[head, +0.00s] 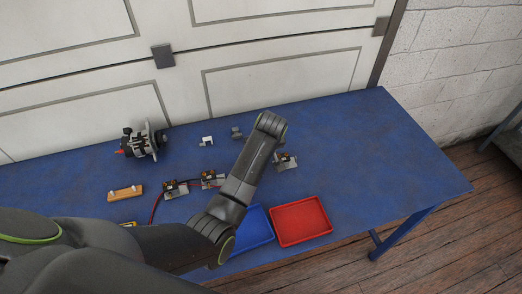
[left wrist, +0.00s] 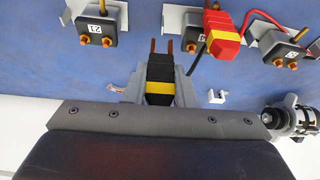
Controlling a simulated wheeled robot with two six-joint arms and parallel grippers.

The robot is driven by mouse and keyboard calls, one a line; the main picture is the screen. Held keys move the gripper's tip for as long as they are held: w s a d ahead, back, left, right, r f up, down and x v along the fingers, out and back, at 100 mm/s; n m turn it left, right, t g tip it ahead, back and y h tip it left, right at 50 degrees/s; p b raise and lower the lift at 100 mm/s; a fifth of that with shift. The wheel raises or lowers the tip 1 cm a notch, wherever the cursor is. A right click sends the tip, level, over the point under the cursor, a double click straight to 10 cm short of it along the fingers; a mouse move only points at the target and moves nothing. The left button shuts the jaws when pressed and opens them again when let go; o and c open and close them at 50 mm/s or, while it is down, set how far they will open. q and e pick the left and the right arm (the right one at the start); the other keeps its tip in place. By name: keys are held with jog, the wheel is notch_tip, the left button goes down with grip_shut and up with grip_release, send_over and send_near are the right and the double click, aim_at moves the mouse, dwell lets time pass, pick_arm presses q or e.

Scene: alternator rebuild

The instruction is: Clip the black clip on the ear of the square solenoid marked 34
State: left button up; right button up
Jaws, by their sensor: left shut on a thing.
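My left gripper (left wrist: 158,85) is shut on the black clip (left wrist: 158,72), which has a yellow band and two copper jaw tips. It is held apart from the solenoids. In the left wrist view the middle solenoid (left wrist: 192,32) has a label partly covered by a red clip (left wrist: 220,38); its full number is hidden. The left solenoid (left wrist: 96,28) bears an upside-down label that seems to read 12. The right solenoid (left wrist: 283,45) has a label too blurred to read. In the head view my arm hides the gripper's fingers and the black clip.
A blue tray (head: 254,235) and a red tray (head: 322,225) stand at the front edge. The alternator (head: 146,141), a wooden block (head: 125,193) and a white block (head: 206,141) lie on the blue table (head: 385,150). The table's right side is clear.

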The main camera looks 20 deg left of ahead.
pick_arm(q)
jog(key=shift+f+b, duration=0.35)
jog(key=shift+f, duration=0.45)
jog(key=shift+f+b, duration=0.3)
jog(key=shift+f, duration=0.65)
pick_arm(e)
jog(key=shift+w+a+f, duration=0.15)
jog(key=shift+w+f, duration=0.25)
jog(key=shift+f, duration=0.2)
jog(key=shift+w+a+f, duration=0.15)
jog(key=shift+w+f, duration=0.2)
jog(key=shift+f, duration=0.25)
pick_arm(q)
jog(key=o, duration=0.8)
